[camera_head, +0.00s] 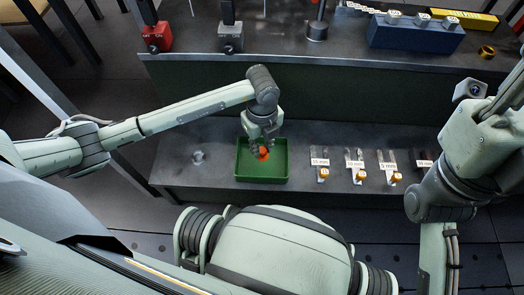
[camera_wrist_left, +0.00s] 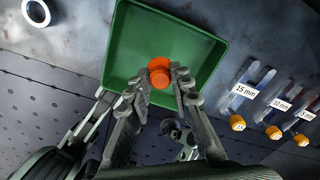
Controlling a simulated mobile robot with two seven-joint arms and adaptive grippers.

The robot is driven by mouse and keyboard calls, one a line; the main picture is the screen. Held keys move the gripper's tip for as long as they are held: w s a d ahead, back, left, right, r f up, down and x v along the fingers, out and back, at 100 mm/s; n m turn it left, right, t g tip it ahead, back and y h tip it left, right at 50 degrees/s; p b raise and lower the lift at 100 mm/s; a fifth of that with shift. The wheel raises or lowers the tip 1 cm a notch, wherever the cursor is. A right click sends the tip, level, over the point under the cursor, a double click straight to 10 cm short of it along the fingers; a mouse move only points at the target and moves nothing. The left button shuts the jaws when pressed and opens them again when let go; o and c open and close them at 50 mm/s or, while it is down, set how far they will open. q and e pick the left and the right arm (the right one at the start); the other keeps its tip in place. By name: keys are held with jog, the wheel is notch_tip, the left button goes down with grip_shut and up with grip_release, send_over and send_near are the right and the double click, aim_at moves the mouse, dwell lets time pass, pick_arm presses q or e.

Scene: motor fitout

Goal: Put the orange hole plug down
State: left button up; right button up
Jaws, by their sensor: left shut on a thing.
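My left gripper (camera_head: 262,150) points down over the green tray (camera_head: 239,162) on the lower shelf. It is shut on the orange hole plug (camera_head: 263,154). In the left wrist view the fingers (camera_wrist_left: 160,82) are on either side of the plug (camera_wrist_left: 159,66), with the green tray (camera_wrist_left: 205,45) behind it. Whether the plug touches the tray floor cannot be told.
The upper shelf holds a blue block (camera_head: 415,37), a red-based tool (camera_head: 157,36) and a yellow box (camera_head: 465,19).

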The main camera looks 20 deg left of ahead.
pick_arm(q)
notch_tip(320, 180, down, 2)
jog(key=shift+f+b, duration=0.35)
jog(key=shift+f, duration=0.1)
jog(key=o, duration=1)
jog(key=shift+c, duration=0.2)
